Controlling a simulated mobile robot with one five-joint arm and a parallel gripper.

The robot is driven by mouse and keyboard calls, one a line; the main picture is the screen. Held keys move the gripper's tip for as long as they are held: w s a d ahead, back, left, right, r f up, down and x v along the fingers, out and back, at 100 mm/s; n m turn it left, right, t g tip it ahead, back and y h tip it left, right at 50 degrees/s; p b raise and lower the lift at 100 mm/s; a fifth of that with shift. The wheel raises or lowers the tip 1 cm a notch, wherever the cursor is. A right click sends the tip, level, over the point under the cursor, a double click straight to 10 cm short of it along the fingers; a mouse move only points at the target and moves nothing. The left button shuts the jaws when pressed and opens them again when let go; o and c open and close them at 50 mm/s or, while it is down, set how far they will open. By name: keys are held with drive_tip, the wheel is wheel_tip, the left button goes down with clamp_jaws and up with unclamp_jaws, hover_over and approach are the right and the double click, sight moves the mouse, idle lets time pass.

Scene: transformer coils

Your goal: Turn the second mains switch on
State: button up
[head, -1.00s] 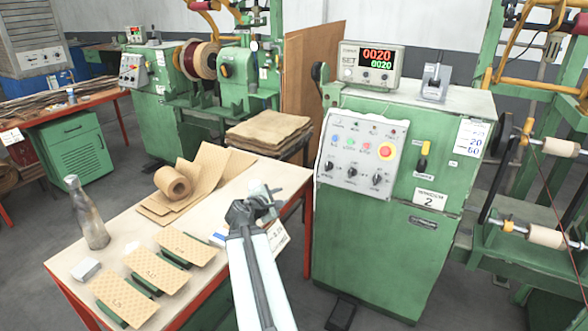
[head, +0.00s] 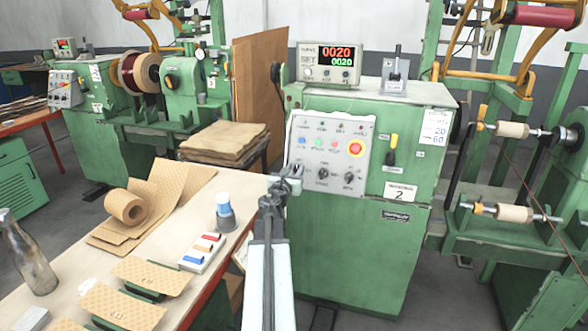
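The green machine marked 2 (head: 360,245) stands right of the table. On its front right is a switch with a yellow handle on a black base (head: 392,148), above the number plate; the yellow part points up. I take it for the mains switch, but its label is too small to read. My gripper (head: 287,178) is in front of the machine's left edge, low and left of the control panel (head: 328,150), apart from the yellow-handled switch. Its fingers are small and dark, and I cannot tell whether they are open.
The table (head: 205,205) at left holds a paper roll (head: 126,205), a bottle (head: 28,255), a blue-and-white cup (head: 225,212) and paper-topped pieces. A counter (head: 328,62) showing 0020 sits on the machine. Another green winding machine (head: 190,85) stands behind left. Spools (head: 512,130) are at right.

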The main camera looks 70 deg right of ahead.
drive_tip(key=shift+w+d, duration=0.15)
drive_tip(key=shift+d, duration=0.8)
clamp_jaws()
